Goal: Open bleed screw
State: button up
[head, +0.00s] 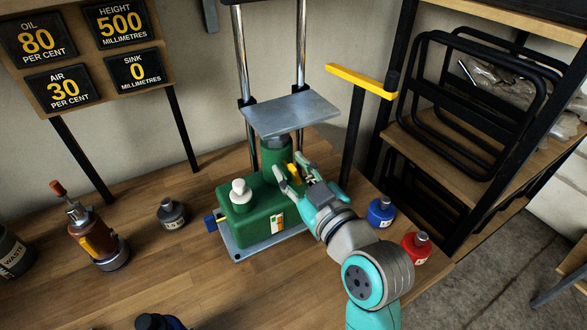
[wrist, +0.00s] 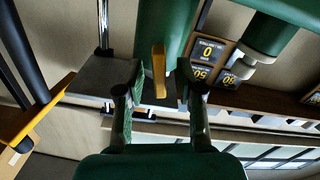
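A green hydraulic unit (head: 257,226) stands on a grey base plate on the wooden bench, with a white-capped fitting (head: 240,190) on top and a green cylinder (head: 276,152) behind. A small yellow piece (head: 292,171) sits by the cylinder and also shows in the wrist view (wrist: 158,70). A blue knob (head: 211,222) sticks out at the unit's left. Which part is the bleed screw I cannot tell for certain. My gripper (head: 306,180) is open at the cylinder's right. In the wrist view its fingers (wrist: 160,84) stand either side of the yellow piece, with visible gaps.
A grey metal plate (head: 290,115) hangs close above my gripper, between chrome posts. A yellow-handled lever (head: 360,81) rises at the right. Blue (head: 381,213) and red (head: 416,249) bottles stand beside my arm.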

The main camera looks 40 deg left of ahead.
jog(key=shift+d, duration=0.1)
jog(key=v, duration=1.1)
jog(key=shift+s+d, duration=0.15)
jog(key=shift+d, duration=0.25)
jog(key=o, duration=0.6)
jog(key=shift+c, duration=0.2)
jog(key=shift+o, duration=0.7)
jog(key=shift+m, duration=0.4)
jog(key=w+a+m, duration=0.1)
jog(key=a+m, duration=0.2)
jog(key=m, duration=0.2)
jog(key=w+a+m, duration=0.2)
jog(key=a+m, duration=0.2)
jog(key=m, duration=0.2)
jog(key=w+a+f+m, duration=0.1)
jog(key=a+m, duration=0.3)
jog(key=m, duration=0.2)
jog(key=shift+w, duration=0.4)
jog(key=shift+c, duration=0.3)
